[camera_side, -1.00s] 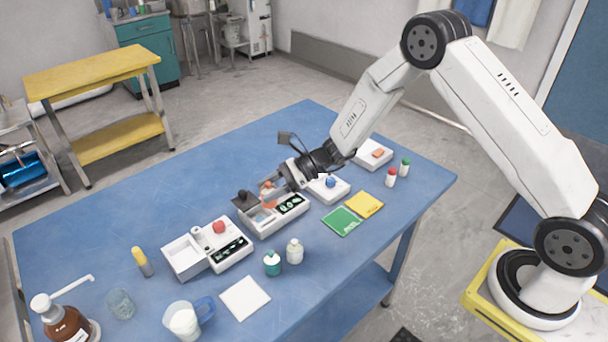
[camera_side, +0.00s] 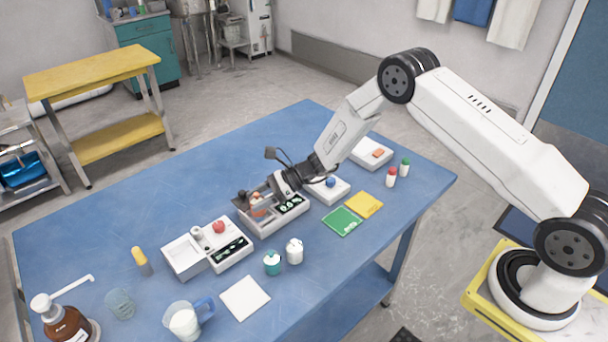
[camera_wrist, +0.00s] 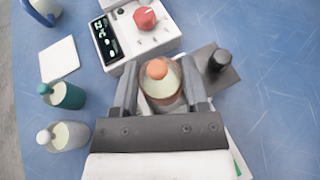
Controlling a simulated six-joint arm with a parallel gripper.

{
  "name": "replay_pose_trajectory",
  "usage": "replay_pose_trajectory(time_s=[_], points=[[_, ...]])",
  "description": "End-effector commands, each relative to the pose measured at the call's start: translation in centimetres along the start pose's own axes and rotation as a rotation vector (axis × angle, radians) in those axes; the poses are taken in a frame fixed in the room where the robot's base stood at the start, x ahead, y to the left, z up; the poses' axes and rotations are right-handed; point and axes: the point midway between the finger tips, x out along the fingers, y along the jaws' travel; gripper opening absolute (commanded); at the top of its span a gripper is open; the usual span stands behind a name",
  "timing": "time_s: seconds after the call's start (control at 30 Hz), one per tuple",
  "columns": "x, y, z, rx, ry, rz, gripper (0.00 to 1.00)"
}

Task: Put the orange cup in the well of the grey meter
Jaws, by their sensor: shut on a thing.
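The orange cup (camera_wrist: 160,92) is between my gripper's fingers in the wrist view, with an orange rounded knob on top and a pale inside. In the side view the cup (camera_side: 257,207) is at the left end of the grey meter (camera_side: 268,230), low by its well. My gripper (camera_side: 262,198) is shut on the cup, seen from above in the wrist view (camera_wrist: 160,85). The fingers and cup hide most of the well, so I cannot tell whether the cup touches its floor. A dark lid-like plate with a black knob (camera_wrist: 218,62) is beside the cup.
A white device with a red knob (camera_side: 218,227) stands left of the meter, and one with a blue knob (camera_side: 331,182) stands right. Teal (camera_side: 272,263) and white (camera_side: 294,251) bottles stand in front. Green (camera_side: 342,221) and yellow (camera_side: 364,204) pads lie right.

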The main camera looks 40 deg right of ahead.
Motion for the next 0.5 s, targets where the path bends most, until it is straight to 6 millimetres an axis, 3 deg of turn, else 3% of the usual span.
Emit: replay_pose_trajectory(time_s=[0.2, 0.5], points=[[0.8, 0.1, -2.0, 0.001, 0.000, -0.001, 0.00], [0.9, 0.1, -2.2, 0.000, 0.000, -0.001, 0.00]])
